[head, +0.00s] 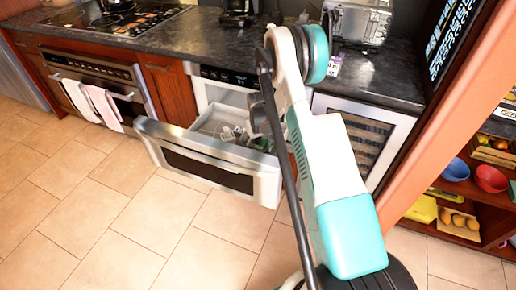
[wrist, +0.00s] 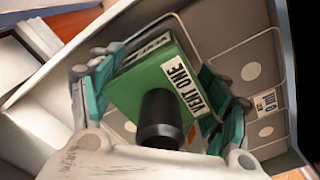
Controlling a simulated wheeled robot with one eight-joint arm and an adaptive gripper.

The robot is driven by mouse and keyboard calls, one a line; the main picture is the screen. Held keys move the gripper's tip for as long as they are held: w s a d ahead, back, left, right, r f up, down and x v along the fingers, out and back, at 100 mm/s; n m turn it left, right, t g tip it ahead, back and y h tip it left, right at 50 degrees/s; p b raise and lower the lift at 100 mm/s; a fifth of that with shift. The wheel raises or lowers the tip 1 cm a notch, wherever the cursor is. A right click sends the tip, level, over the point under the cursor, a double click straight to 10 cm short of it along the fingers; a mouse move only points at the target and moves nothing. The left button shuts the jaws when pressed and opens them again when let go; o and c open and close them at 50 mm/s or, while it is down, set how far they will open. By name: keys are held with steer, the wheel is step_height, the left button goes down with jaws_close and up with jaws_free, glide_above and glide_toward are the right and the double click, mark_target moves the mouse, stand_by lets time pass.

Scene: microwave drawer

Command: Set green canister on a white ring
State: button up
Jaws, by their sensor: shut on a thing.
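In the wrist view my gripper (wrist: 156,92) is shut on a green box-shaped canister (wrist: 126,92), with a teal finger on each side. White labels with black print show on the canister. A black cylinder stands in front of its lower part; I cannot tell whether it belongs to the canister. Behind is the inside of a pale drawer (wrist: 222,22) with white round marks, one at the upper right (wrist: 250,72) and another lower right (wrist: 265,131). Part of a third shows left of the cylinder. The canister hides much of the drawer floor, and its height above it is unclear.
In the head view the microwave drawer (head: 215,160) is pulled open below the dark counter (head: 205,45). A printed label (wrist: 265,102) lies between the right-hand marks. Shelves with a blue bowl (head: 456,170) and a red bowl (head: 490,178) stand at right. Tiled floor at left is clear.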

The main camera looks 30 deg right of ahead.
steer(key=shift+f, duration=0.1)
steer(key=o, duration=1.2)
